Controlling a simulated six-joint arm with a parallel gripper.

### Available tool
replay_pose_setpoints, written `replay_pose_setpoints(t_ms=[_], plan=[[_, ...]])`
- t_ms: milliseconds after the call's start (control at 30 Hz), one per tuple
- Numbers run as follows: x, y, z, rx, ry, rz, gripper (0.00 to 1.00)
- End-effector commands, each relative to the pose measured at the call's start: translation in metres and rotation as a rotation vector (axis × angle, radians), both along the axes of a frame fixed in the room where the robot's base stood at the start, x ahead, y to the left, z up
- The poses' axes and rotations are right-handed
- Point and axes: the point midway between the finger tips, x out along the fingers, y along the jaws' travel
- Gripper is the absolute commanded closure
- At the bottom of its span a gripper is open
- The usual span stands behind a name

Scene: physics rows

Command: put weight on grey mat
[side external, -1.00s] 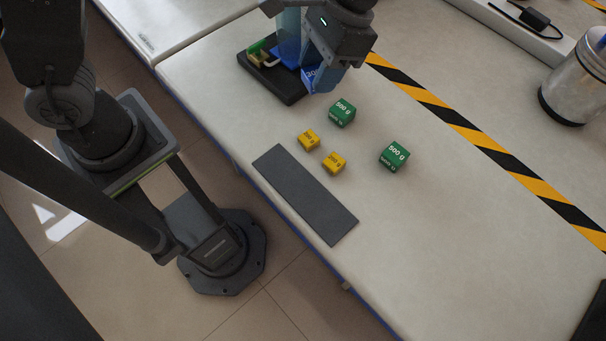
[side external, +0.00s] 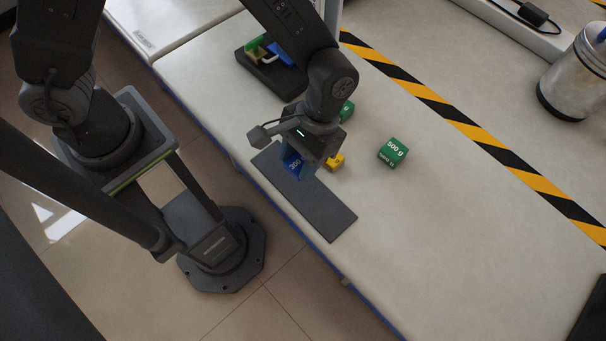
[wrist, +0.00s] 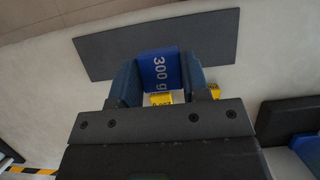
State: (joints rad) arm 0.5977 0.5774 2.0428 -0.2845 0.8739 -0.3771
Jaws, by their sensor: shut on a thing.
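My gripper (wrist: 161,82) is shut on a blue weight (wrist: 160,66) marked 300 g, which also shows in the side view (side external: 292,163). In the side view the weight is over the far left part of the grey mat (side external: 328,213). In the wrist view the weight overlaps the edge of the mat (wrist: 105,55). I cannot tell whether the weight touches the mat or hangs just above it.
Yellow weights (side external: 336,160) lie close beside my gripper, partly hidden by it. A green 500 g weight (side external: 393,151) stands to the right; another (side external: 347,111) is partly behind my wrist. A black tray (side external: 262,75) with blocks lies at the back. The mat's near half is bare.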

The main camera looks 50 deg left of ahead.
Motion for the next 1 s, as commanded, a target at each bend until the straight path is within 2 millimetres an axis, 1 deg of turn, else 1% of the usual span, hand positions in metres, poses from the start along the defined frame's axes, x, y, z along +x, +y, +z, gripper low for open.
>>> replay_pose_setpoints(t_ms=[33, 167, 267, 400, 500, 900, 933, 1000], plan=[[-0.002, -0.007, -0.004, 0.0, 0.0, -0.002, 0.91], [-0.005, -0.015, -0.009, 0.0, 0.0, -0.001, 0.91], [-0.005, -0.016, -0.018, 0.001, 0.002, 0.002, 0.91], [-0.005, -0.015, -0.039, 0.002, 0.003, 0.0, 0.91], [-0.005, -0.015, -0.048, 0.0, 0.001, 0.001, 0.91], [-0.005, -0.015, -0.052, 0.0, 0.0, 0.0, 0.91], [-0.005, -0.015, -0.052, 0.0, 0.0, 0.0, 0.55], [-0.005, -0.015, -0.052, 0.0, 0.0, 0.0, 0.48]])
